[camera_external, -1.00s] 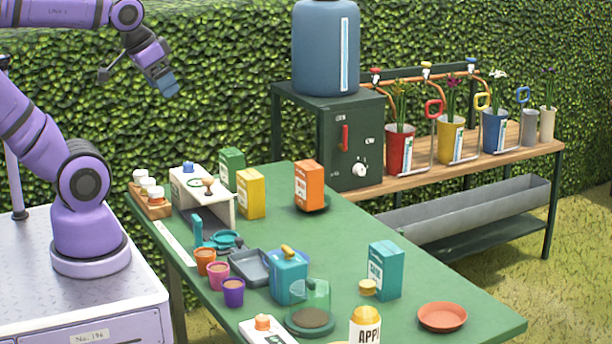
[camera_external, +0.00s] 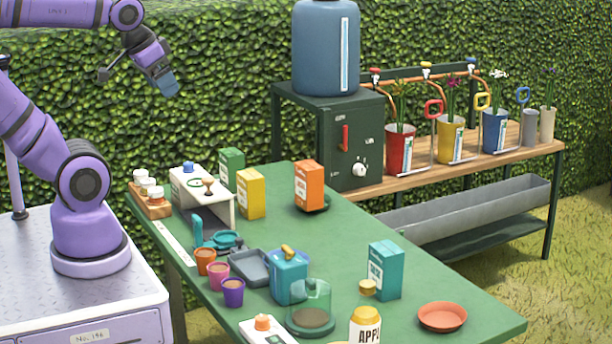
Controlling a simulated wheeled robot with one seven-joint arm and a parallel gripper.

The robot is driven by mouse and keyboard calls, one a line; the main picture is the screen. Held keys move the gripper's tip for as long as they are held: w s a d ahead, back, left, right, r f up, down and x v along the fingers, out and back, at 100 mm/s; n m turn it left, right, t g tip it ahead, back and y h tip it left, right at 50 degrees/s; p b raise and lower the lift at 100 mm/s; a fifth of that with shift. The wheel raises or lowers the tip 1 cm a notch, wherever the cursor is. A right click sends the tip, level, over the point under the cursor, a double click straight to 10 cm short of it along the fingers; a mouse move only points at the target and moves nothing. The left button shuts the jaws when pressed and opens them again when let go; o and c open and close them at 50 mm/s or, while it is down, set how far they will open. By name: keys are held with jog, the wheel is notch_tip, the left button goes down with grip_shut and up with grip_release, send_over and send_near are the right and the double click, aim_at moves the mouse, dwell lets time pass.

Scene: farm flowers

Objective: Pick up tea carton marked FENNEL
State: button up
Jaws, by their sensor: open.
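Several tea cartons stand upright on the green table (camera_external: 330,255). A green carton (camera_external: 231,168) and a yellow carton (camera_external: 251,193) stand at the back left. An orange carton (camera_external: 308,186) stands at the back, and a teal carton (camera_external: 385,270) stands at the right. Their labels are too small to read for certain, so I cannot tell which is marked FENNEL. My gripper (camera_external: 168,86) is open and empty, high in front of the hedge at the upper left, well apart from all cartons.
A white box (camera_external: 203,193), small pots (camera_external: 233,291), a grey tray (camera_external: 250,267), a blue container (camera_external: 289,277) and a glass dome (camera_external: 310,308) crowd the left and front. An orange saucer (camera_external: 442,317) lies at the right. The table's middle is clear.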

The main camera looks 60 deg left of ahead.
jog(key=o, duration=0.3)
jog(key=w+a+r+g, duration=0.1)
jog(key=w+a, duration=0.4)
jog(key=w, duration=0.9)
jog(key=g, duration=0.4)
send_over(250, 174)
jog(key=f, duration=3.3)
jog(key=shift+w+d+f, duration=0.1)
jog(key=shift+d, duration=0.3)
jog(key=shift+a+f, duration=0.2)
jog(key=shift+f, duration=2.55)
jog(key=shift+a+f, duration=0.15)
jog(key=shift+f, duration=2.6)
